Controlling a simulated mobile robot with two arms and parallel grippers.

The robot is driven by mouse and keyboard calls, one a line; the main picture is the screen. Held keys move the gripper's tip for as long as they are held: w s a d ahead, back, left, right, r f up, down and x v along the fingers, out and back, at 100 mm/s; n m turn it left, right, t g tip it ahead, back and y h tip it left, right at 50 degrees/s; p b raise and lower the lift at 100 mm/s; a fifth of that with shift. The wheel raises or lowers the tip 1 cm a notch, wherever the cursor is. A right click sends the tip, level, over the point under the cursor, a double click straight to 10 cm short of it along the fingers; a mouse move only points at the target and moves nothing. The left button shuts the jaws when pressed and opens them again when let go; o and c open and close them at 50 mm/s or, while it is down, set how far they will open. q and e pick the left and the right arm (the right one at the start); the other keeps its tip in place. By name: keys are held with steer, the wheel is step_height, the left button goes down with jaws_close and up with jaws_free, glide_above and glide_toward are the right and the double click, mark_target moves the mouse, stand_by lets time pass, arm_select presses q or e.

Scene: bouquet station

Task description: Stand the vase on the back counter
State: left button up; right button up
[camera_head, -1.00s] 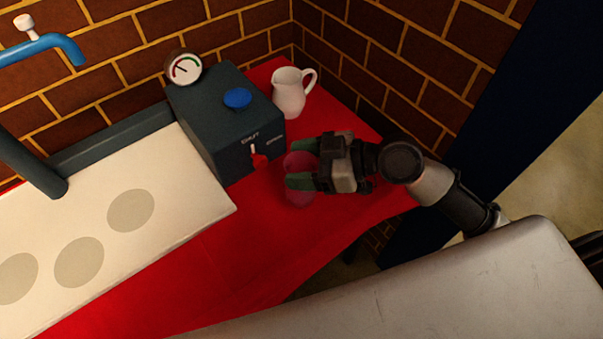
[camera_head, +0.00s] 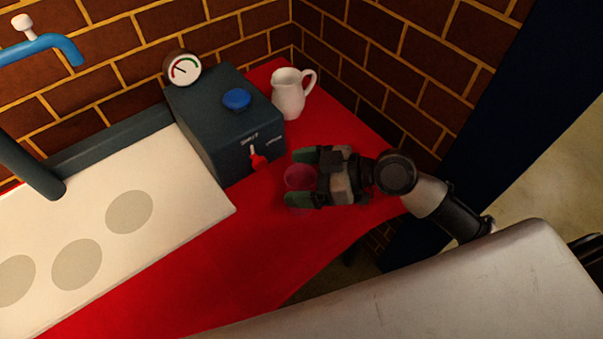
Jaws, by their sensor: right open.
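The vase (camera_head: 298,178) looks pinkish and see-through and stands on the red-covered counter (camera_head: 215,255), right of the dark box. My right gripper (camera_head: 298,178) is open, with one green-tipped finger on each side of the vase. The gripper comes in from the right and hides part of the vase. I cannot tell whether a finger touches it. My left gripper is not in view.
A white pitcher (camera_head: 288,95) stands behind. A white board (camera_head: 175,190) with grey discs lies left. Brick walls close the back.

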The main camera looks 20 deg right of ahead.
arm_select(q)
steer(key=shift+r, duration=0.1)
arm_select(e)
steer(key=shift+r, duration=0.1)
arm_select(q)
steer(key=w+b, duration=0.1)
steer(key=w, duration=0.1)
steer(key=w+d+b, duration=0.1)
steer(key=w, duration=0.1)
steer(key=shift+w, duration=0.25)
arm_select(e)
steer(key=v, duration=1.2)
